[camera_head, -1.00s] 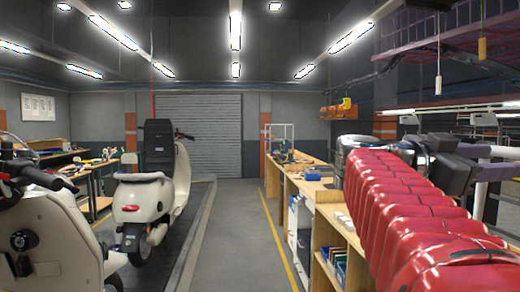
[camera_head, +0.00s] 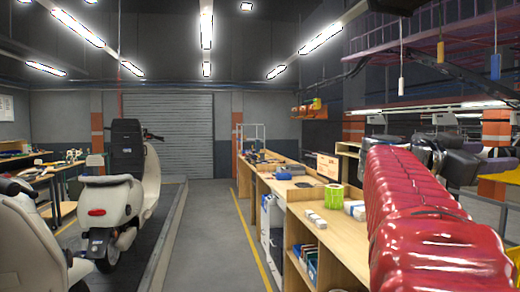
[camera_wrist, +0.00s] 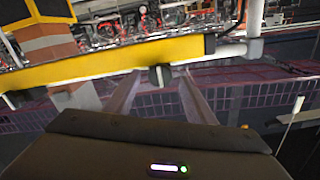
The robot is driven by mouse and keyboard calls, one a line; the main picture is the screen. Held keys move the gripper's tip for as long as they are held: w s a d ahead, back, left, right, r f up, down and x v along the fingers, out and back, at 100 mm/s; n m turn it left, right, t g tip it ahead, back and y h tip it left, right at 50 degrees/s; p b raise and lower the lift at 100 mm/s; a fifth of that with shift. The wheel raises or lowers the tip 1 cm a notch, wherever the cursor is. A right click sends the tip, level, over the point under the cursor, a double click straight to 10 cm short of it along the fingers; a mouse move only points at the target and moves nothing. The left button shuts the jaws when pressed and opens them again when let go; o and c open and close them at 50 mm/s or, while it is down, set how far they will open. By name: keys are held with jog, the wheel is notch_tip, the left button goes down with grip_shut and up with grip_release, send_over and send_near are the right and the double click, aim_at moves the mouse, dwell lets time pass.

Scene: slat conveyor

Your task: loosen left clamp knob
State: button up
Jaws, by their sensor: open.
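In the wrist view, a yellow bar (camera_wrist: 110,66) runs across, with a black knob (camera_wrist: 160,77) on its lower edge near the middle. A second black knob-like part (camera_wrist: 14,99) is at the bar's left end. I cannot tell which is the left clamp knob. My gripper (camera_wrist: 160,86) points toward the middle knob, its two grey fingers apart on either side of it in the picture. Contact cannot be made out. In the head view, my red-sleeved arm reaches away at the right, and its far end is mostly hidden.
A long wooden workbench (camera_head: 320,235) with a green roll (camera_head: 334,196) stands left of my arm. Cream scooters (camera_head: 115,205) line the left. The grey floor aisle (camera_head: 213,225) between is clear. A blue hanging piece (camera_head: 495,66) and a purple overhead rack are at upper right.

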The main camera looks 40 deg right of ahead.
jog(key=shift+s+d, duration=0.2)
jog(key=shift+d, duration=0.25)
jog(key=shift+c, duration=0.6)
jog(key=c, duration=0.9)
